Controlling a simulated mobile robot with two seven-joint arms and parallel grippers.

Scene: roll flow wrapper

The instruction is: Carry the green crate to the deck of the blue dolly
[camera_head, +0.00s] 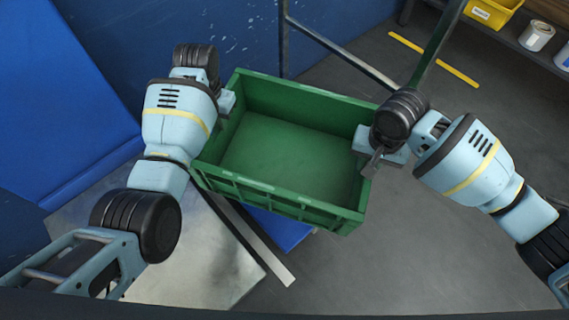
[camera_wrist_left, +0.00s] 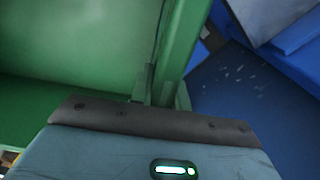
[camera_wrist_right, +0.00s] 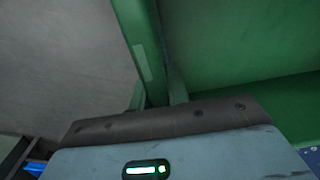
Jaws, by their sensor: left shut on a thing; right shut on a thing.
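The green crate (camera_head: 285,150) is empty and hangs between my two arms in the head view. My left gripper (camera_head: 226,104) is shut on its left wall, and my right gripper (camera_head: 366,150) is shut on its right wall. The crate wall also shows in the left wrist view (camera_wrist_left: 178,50) and in the right wrist view (camera_wrist_right: 140,45). A blue flat surface (camera_head: 283,231), which looks like the dolly's deck, shows below the crate's near side. The crate hides most of it, so I cannot tell whether they touch.
A grey metal plate (camera_head: 190,255) and a metal bar (camera_head: 262,250) lie at the near left. A blue panel (camera_head: 60,100) stands at the left. A metal frame (camera_head: 340,52) rises behind the crate. A shelf with a yellow bin (camera_head: 490,12) is at the far right. Floor at right is clear.

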